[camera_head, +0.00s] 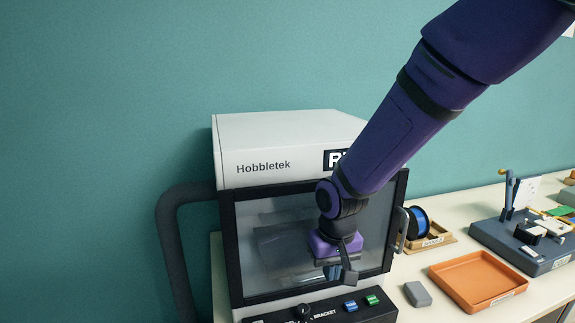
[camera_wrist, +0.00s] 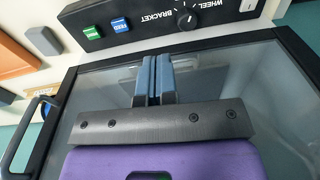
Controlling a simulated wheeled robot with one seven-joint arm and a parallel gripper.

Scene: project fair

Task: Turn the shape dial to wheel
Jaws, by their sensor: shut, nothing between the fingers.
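The shape dial is a round black knob on the dark control panel below the machine's door. It shows in the head view (camera_head: 303,312) at the bottom edge and in the wrist view (camera_wrist: 187,18) at the top. The words WHEEL and BRACKET are printed beside it; I cannot tell which one its pointer faces. My gripper (camera_head: 335,272) is in front of the glass door, above and apart from the dial. In the wrist view its blue fingers (camera_wrist: 155,78) are shut together with nothing between them.
The white Hobbletek machine (camera_head: 262,135) has a black-framed glass door with a side handle (camera_head: 401,230). A blue button (camera_head: 350,305) and a green button (camera_head: 372,299) share the panel. An orange tray (camera_head: 477,280) and a grey block (camera_head: 417,294) lie to the right.

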